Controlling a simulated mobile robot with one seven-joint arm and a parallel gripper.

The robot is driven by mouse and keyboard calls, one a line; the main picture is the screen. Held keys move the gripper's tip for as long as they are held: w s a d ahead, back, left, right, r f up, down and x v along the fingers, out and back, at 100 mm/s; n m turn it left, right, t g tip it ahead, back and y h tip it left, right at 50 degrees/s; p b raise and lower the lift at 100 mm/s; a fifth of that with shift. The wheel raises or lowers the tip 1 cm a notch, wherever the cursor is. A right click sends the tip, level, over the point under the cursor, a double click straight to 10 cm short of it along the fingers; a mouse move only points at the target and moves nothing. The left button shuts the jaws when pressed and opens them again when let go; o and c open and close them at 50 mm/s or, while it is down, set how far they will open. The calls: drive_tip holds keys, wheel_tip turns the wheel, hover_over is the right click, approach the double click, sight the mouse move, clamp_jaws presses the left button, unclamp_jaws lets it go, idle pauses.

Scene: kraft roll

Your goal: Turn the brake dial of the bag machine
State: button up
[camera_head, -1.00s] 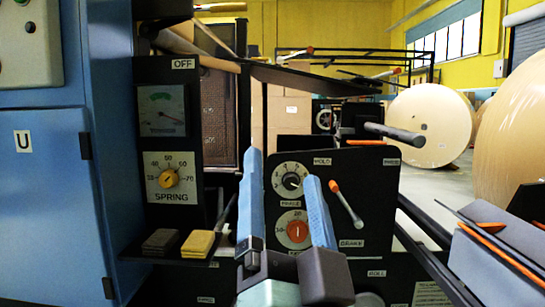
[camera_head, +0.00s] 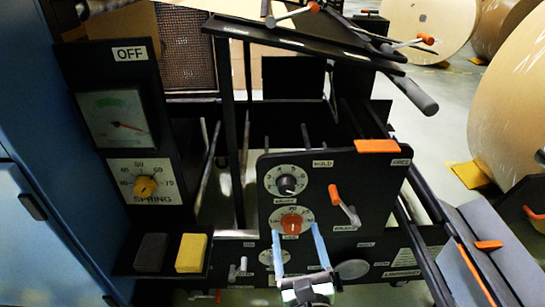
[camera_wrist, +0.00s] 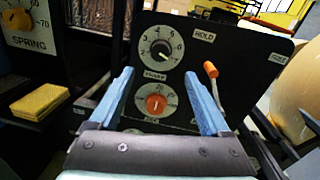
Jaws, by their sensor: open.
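The black panel (camera_head: 375,190) of the bag machine has two main dials, one above the other. The upper dial (camera_head: 286,183) has a black knob on a white scale; the lower dial (camera_head: 291,222) has an orange-red knob. Their small labels are too blurred to tell surely which reads brake. My gripper (camera_head: 296,231) is open and empty, its blue fingers pointing at the panel. In the wrist view, the lower orange dial (camera_wrist: 156,104) shows between the fingers and the upper dial (camera_wrist: 161,54) shows above it. I cannot tell whether the fingertips touch the panel.
An orange-tipped lever (camera_head: 344,206) juts out right of the dials, close to the right finger. A yellow block (camera_head: 191,253) and a dark block (camera_head: 151,253) sit on a ledge at left. A yellow SPRING knob (camera_head: 145,187) is above them.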

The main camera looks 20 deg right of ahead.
sight(287, 190)
drive_tip(key=shift+m, duration=0.3)
drive_tip(key=w+d, duration=0.1)
drive_tip(key=w, duration=0.3)
drive_tip(key=w+d+b, duration=0.1)
drive_tip(key=w, duration=0.3)
drive_tip(key=w+b, duration=0.1)
drive_tip(key=w, duration=0.3)
drive_tip(key=shift+w+d+f, duration=0.15)
drive_tip(key=shift+w+d, duration=0.2)
drive_tip(key=shift+d, duration=0.05)
drive_tip(key=shift+c, duration=0.3)
clamp_jaws()
